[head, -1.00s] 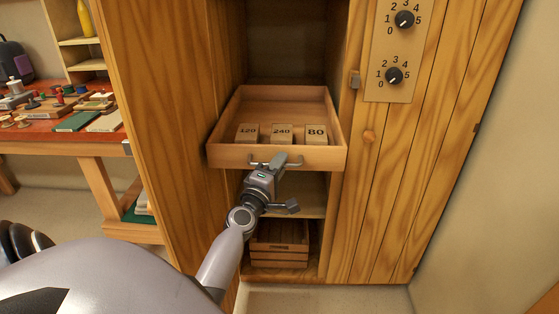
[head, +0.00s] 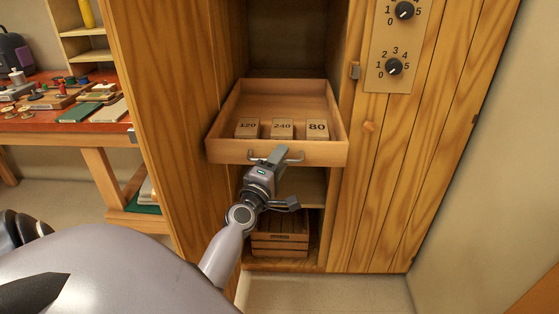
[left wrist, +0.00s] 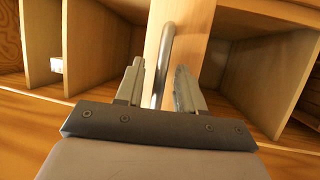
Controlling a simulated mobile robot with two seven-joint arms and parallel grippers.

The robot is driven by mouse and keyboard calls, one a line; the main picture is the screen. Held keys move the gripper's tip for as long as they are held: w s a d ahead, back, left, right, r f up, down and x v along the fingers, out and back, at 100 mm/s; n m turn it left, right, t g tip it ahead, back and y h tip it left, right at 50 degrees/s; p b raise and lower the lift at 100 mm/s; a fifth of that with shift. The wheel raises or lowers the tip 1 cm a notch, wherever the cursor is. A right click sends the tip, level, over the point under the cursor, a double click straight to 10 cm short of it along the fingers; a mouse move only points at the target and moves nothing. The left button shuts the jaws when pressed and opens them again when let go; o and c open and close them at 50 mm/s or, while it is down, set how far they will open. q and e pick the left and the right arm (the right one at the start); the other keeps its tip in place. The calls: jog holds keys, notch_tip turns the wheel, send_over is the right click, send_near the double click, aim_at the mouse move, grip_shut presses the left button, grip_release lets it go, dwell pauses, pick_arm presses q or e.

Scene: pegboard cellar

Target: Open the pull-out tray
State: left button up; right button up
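The wooden pull-out tray (head: 225,151) stands well out of the cabinet in the head view, its inside in sight. It holds three wooden blocks marked 120 (head: 247,129), 240 (head: 282,129) and 80 (head: 317,130). A grey metal bar handle (head: 296,158) is on its front. My left gripper (head: 272,156) is at the handle. In the left wrist view the handle bar (left wrist: 165,55) runs between the two fingers of my left gripper (left wrist: 158,82). They stand apart, with a gap beside the bar. My right gripper is not in view.
A slatted crate (head: 280,237) sits below the tray. A cluttered red-topped workbench (head: 70,130) is at the left. Floor is clear in front.

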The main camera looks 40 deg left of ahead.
pick_arm(q)
jog(key=b+v, duration=0.1)
jog(key=v, duration=0.6)
dwell(0.3)
dwell(0.5)
jog(key=s+d+f+m+g+h, duration=0.2)
jog(key=d+f+m+h, duration=0.1)
jog(key=d+f+m, duration=0.35)
jog(key=s+d+f+m+g+h, duration=0.2)
jog(key=s+d+f+m+h, duration=0.1)
jog(key=d+f+m, duration=0.35)
jog(key=s+d+f+m+g+h+p, duration=0.1)
jog(key=s+d+f+m+g, duration=0.3)
jog(key=s+d+f+m, duration=0.4)
jog(key=s+f+m, duration=0.1)
jog(key=s+m, duration=0.1)
jog(key=s, duration=0.1)
jog(key=shift+f+g+h, duration=0.2)
jog(key=shift+g+h, duration=0.2)
